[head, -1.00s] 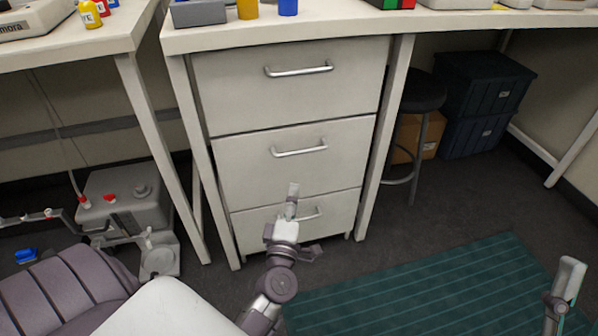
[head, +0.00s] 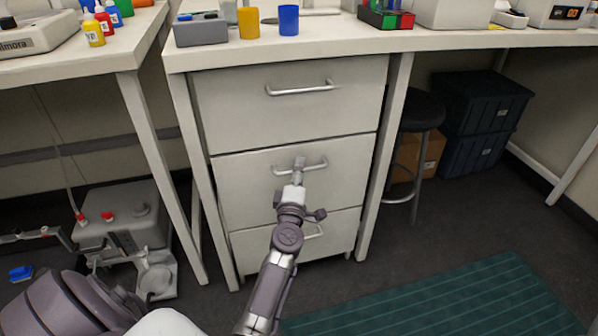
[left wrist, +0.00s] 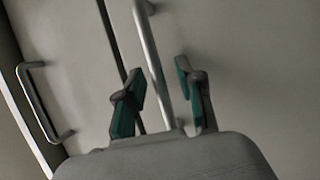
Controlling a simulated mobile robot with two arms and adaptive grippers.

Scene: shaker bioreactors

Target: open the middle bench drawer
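The middle drawer (head: 240,187) is the second of three white fronts in the bench unit, and it looks shut. Its metal bar handle (head: 318,165) is partly hidden by my left gripper (head: 299,164). In the left wrist view, my left gripper (left wrist: 158,98) is open. Its two green-padded fingers lie on either side of a handle bar (left wrist: 150,50), with gaps visible. The bar runs down between them towards the palm. I cannot tell whether either finger touches it. My right gripper is not in view.
The top drawer (head: 240,105) and bottom drawer (head: 260,245) look shut. A second handle (left wrist: 40,105) shows at the left in the wrist view. A stool (head: 420,115) and dark crates (head: 480,105) stand right of the unit. The floor before it has a green mat (head: 440,300).

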